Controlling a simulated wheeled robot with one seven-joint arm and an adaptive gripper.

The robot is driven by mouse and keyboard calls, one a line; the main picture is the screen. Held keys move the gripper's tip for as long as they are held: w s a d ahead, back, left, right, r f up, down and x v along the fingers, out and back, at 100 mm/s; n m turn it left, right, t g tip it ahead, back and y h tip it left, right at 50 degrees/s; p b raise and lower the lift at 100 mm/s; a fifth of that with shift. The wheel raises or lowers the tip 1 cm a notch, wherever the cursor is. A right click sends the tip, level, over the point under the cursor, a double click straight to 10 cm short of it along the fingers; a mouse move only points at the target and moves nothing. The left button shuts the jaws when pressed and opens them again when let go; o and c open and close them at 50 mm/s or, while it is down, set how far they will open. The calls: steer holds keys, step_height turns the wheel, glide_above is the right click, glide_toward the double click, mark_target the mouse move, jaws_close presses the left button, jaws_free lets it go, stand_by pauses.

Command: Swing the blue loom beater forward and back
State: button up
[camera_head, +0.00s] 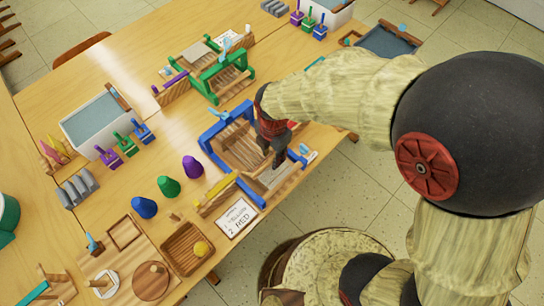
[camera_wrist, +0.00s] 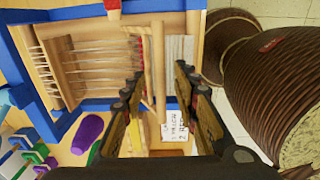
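The blue loom (camera_head: 236,147) stands on the long wooden table, with a wooden bed, pale warp threads and blue side rails. A tall blue frame (camera_head: 214,122) stands across its far-left part; it also shows at the left of the wrist view (camera_wrist: 28,75). I cannot tell for sure which blue part is the beater. My gripper (camera_head: 274,160) points down over the right part of the loom. In the wrist view its two fingers (camera_wrist: 158,78) are apart with nothing between them. A wooden bar shows beyond the gap. My arm hides part of the loom.
A green loom (camera_head: 222,77) stands behind. Blue, green and purple cones (camera_head: 167,187), a lettered card (camera_head: 236,219) and a wooden tray (camera_head: 183,246) lie left and in front. A white basin (camera_head: 95,120) stands farther left.

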steer(key=shift+f, duration=0.55)
steer(key=c, duration=0.4)
steer(key=c, duration=0.3)
jaws_close()
